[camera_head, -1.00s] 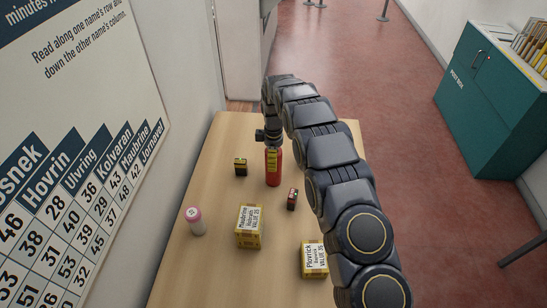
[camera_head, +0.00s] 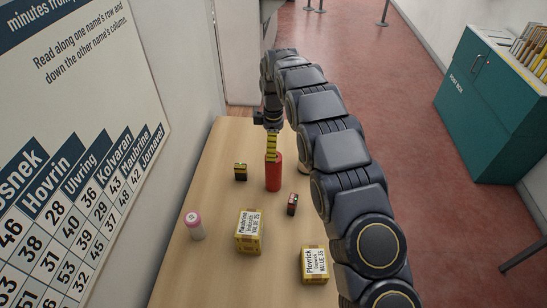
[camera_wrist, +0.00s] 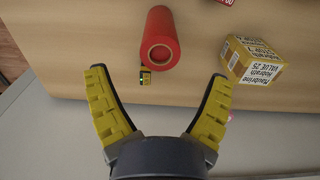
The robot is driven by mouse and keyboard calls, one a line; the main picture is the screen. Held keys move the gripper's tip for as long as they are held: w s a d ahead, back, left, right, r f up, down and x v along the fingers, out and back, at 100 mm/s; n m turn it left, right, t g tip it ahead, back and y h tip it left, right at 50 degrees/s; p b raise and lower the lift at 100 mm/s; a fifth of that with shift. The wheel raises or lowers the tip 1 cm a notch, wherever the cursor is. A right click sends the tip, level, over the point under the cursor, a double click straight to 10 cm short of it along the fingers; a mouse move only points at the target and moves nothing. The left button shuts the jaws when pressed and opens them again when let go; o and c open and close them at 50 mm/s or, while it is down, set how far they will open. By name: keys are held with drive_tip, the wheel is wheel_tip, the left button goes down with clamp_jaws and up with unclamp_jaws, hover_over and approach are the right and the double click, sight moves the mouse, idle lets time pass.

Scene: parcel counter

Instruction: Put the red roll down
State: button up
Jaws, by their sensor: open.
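The red roll (camera_head: 274,172) stands upright on the wooden table in the head view. It also shows in the wrist view (camera_wrist: 161,38), with its hollow end facing the camera. My gripper (camera_head: 272,152) is just above and behind the roll's top in the head view. In the wrist view its yellow-padded fingers (camera_wrist: 157,85) are spread wide, with nothing between them, and the roll is beyond the tips. The gripper appears clear of the roll.
On the table (camera_head: 190,270) stand a pink-topped white cylinder (camera_head: 195,225), two yellow labelled boxes (camera_head: 248,232) (camera_head: 314,264), a small black-and-yellow box (camera_head: 240,172) and a small red-and-black box (camera_head: 292,204). A wall chart (camera_head: 75,120) is at left.

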wheel_tip(320, 180, up, 5)
drive_tip(key=shift+f, duration=0.1)
drive_tip(key=shift+d, duration=0.1)
drive_tip(key=s+d+r+m, duration=0.5)
drive_tip(key=s+d+r, duration=0.1)
drive_tip(key=s, duration=0.2)
drive_tip(key=s+d+r+m, duration=0.4)
drive_tip(key=s+d+r, duration=0.1)
drive_tip(key=s, duration=0.3)
drive_tip(key=s+d+m, duration=0.2)
drive_tip(key=s+m, duration=0.2)
drive_tip(key=s, duration=0.8)
drive_tip(key=s+d+m+g, duration=0.1)
drive_tip(key=s+m, duration=0.4)
drive_tip(key=s, duration=0.8)
drive_tip(key=shift+s+d+f+g, duration=0.15)
drive_tip(key=shift+d+f+g, duration=0.2)
drive_tip(key=shift+d, duration=0.4)
drive_tip(key=shift+f, duration=0.1)
